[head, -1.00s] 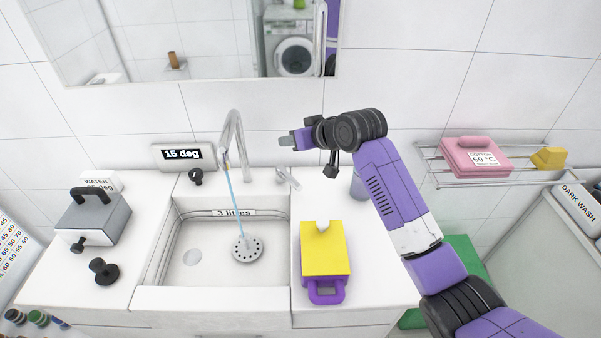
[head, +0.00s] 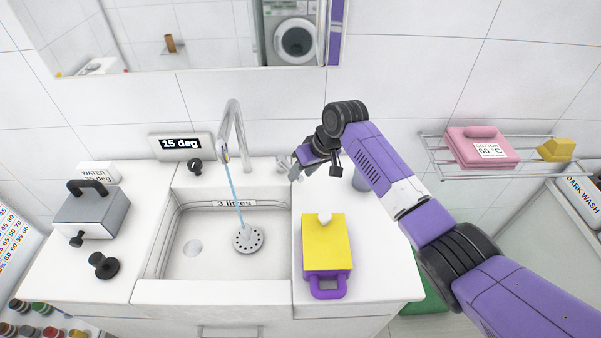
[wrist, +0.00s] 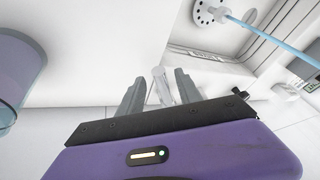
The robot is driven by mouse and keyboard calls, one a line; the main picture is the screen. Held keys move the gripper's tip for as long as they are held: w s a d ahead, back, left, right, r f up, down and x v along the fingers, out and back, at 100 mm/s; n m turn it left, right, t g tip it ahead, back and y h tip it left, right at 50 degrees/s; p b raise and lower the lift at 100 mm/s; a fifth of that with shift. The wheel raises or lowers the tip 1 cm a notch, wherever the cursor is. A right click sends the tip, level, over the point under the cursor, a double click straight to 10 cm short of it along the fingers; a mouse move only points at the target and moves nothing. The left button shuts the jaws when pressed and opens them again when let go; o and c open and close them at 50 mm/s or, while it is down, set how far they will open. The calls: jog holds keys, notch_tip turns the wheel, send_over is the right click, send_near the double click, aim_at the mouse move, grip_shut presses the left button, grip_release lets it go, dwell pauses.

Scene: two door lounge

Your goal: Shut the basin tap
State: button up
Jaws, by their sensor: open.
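The basin tap (head: 232,125) is a curved chrome spout behind the basin (head: 216,293). A thin blue stream of water (head: 236,195) runs from it to the drain plate (head: 248,240). The tap's small chrome lever (head: 283,163) stands to the right of the spout. My gripper (head: 297,172) is at the lever, pointing down and to the left, and partly covers it. In the wrist view my gripper (wrist: 158,88) is open, with the pale lever (wrist: 161,86) between its two fingers. I cannot tell whether a finger touches it.
A yellow-topped purple box (head: 327,243) stands on the counter right of the basin. A grey-blue cup (head: 360,180) stands behind it, close to my arm. A display reading 15 deg (head: 181,143) is behind the counter. A rack with pink cloth (head: 480,148) hangs at right.

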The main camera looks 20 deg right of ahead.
jog(key=shift+x, duration=0.75)
grip_shut()
dwell(0.9)
